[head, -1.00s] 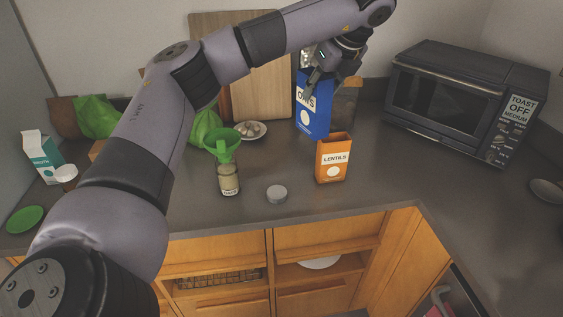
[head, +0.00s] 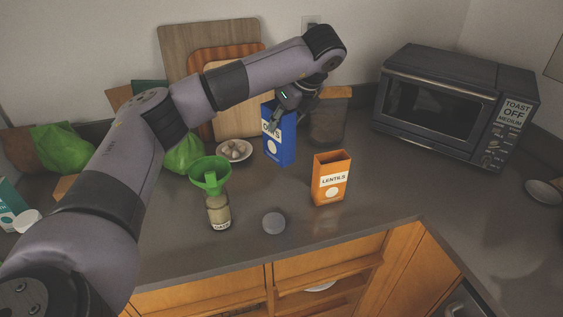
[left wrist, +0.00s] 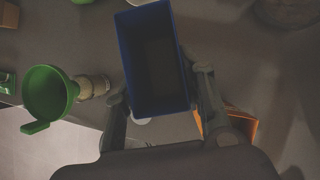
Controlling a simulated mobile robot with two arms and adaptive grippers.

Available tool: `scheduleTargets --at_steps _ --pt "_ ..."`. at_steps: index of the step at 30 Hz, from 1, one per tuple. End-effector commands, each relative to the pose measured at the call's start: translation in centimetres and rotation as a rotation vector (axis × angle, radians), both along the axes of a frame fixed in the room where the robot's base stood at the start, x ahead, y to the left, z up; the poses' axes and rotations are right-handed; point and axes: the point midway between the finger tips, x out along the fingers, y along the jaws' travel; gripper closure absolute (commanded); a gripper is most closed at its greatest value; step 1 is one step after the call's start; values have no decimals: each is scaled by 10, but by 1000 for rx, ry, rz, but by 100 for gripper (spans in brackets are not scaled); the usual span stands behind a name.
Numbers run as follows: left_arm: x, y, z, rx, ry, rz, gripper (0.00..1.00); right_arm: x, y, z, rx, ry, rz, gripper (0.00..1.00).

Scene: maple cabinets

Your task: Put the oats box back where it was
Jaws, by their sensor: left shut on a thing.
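The oats box (head: 280,143) is blue and upright toward the back of the counter. My left gripper (head: 287,108) is shut on it from above, near its top edge. In the left wrist view, I look down into the open top of the oats box (left wrist: 154,62), with one finger of my left gripper (left wrist: 160,98) along each side. The inside is dark and its contents cannot be made out. Whether its base touches the counter is hard to tell. My right gripper is not in view.
An orange lentils box (head: 330,180) stands in front right of the oats box. A jar with a green funnel (head: 210,176), a grey lid (head: 274,223) and a plate of bulbs (head: 235,151) are to its left. A dark canister (head: 328,120) stands close behind; a toaster oven (head: 440,105) is right.

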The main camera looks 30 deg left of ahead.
Motion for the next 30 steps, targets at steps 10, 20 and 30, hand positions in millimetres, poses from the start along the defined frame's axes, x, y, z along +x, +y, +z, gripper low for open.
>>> scheduleTargets --at_steps 10,20,30 --pt "0 1 -70 1 -1 1 88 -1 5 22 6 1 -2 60" --pt "0 0 -108 1 0 0 88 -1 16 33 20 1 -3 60" --pt "0 0 -121 0 -1 0 63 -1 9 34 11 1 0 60"
